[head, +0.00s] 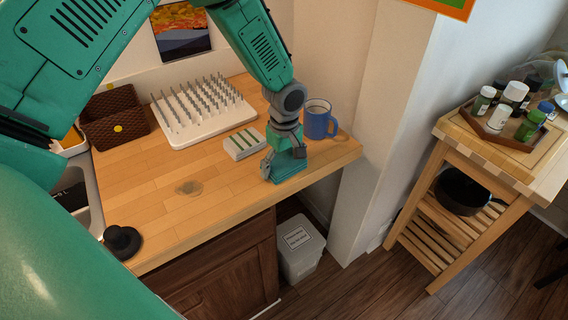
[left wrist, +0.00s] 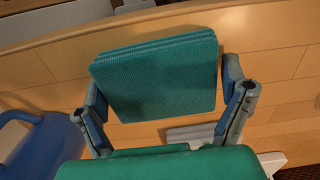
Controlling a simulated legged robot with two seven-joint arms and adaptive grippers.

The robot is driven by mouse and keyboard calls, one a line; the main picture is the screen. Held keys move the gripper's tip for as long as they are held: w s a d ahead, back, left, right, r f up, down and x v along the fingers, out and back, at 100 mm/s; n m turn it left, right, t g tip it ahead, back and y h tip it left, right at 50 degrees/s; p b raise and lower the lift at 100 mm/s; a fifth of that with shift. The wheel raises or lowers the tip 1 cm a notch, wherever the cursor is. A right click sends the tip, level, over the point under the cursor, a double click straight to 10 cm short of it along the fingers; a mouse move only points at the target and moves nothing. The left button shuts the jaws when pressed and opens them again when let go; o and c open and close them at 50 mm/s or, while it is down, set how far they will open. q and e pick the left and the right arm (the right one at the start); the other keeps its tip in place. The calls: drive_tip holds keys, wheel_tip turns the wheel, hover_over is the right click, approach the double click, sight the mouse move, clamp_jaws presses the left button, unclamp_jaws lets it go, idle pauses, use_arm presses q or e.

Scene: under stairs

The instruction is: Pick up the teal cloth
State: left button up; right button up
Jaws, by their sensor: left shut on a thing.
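The teal cloth (head: 290,166) is a folded, ribbed pad on the wooden counter near its front edge. In the left wrist view the cloth (left wrist: 158,75) fills the space between the two fingers. My left gripper (head: 284,160) comes down on it from above and is shut on it. In the left wrist view the gripper's fingers (left wrist: 162,98) press on its left and right sides. I cannot tell whether the cloth touches the counter. My right gripper is not in view.
A blue mug (head: 318,122) stands close behind and right of the gripper. A white block with green stripes (head: 244,143) lies to the left. A white peg rack (head: 203,112) is further back. The counter (head: 200,205) has bare room at front left. A wooden cart (head: 473,150) stands at right.

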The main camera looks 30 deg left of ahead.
sight(284, 161)
use_arm(q)
wheel_tip(284, 161, up, 10)
drive_tip(key=shift+b, duration=0.45)
drive_tip(key=shift+o, duration=1)
drive_tip(key=shift+c, duration=0.6)
drive_tip(key=shift+s, duration=0.1)
